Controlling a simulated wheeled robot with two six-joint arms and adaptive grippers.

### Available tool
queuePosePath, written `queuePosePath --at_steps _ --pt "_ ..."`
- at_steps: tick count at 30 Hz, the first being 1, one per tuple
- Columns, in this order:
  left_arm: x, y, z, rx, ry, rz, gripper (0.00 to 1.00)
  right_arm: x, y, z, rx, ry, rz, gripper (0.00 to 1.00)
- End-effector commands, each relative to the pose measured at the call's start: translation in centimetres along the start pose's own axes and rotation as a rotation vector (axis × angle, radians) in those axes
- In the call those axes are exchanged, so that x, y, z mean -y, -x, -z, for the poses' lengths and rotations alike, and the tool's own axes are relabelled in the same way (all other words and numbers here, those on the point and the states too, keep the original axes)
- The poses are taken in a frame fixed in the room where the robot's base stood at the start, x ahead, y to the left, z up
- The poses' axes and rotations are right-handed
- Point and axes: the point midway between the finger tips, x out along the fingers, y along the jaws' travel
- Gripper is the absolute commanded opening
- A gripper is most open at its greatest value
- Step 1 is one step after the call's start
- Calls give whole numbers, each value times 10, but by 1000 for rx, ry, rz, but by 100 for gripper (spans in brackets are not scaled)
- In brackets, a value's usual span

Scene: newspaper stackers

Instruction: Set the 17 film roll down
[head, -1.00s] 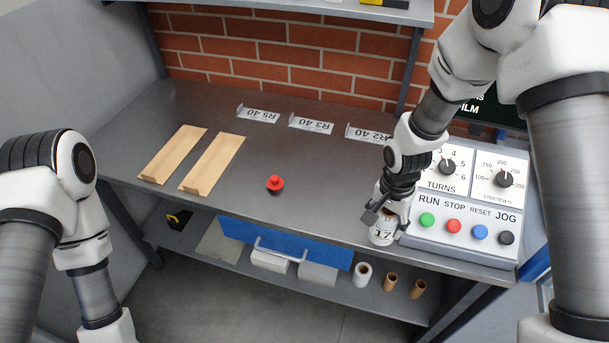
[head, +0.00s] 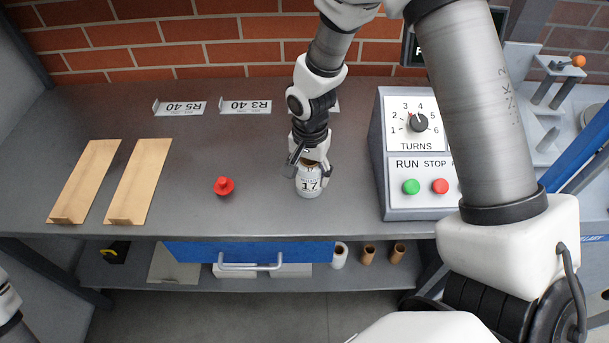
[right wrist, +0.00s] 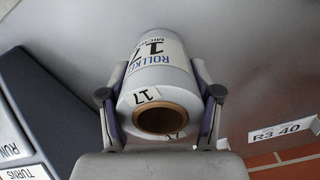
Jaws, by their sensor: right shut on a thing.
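The 17 film roll (head: 309,185) is a white roll with a printed label reading 17. It is upright over the grey bench (head: 265,205), left of the control box. My right gripper (head: 311,168) is shut on it, with the fingers on opposite sides near its top. In the right wrist view the roll (right wrist: 160,78) sits between both fingers (right wrist: 161,115), its brown hollow core facing the camera. I cannot tell whether its base touches the bench. My left gripper is out of view; only a bit of my left arm shows at the left edge.
A red knobbed object (head: 224,186) stands to the left of the roll. Two tan boards (head: 138,182) lie further left. Label plates, including R3 40 (head: 245,107), stand behind. The control box (head: 413,205) is to the right. Bench between the red object and roll is clear.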

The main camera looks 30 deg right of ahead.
Motion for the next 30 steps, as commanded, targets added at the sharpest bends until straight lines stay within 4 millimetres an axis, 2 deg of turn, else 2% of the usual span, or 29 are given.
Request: queuePosePath --at_steps 8,9,11,20,23,26,30 --pt "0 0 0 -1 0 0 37 0 -3 0 0 1 0 18" --pt "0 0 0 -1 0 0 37 0 -2 0 0 1 0 70" --pt "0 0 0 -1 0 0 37 0 -2 0 0 1 0 88" --pt "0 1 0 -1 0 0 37 0 -2 0 0 2 0 88" --pt "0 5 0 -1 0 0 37 0 6 0 -1 2 1 88" --pt "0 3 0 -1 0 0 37 1 19 1 -3 2 3 88" --pt "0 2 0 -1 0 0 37 2 55 1 -5 2 6 88"
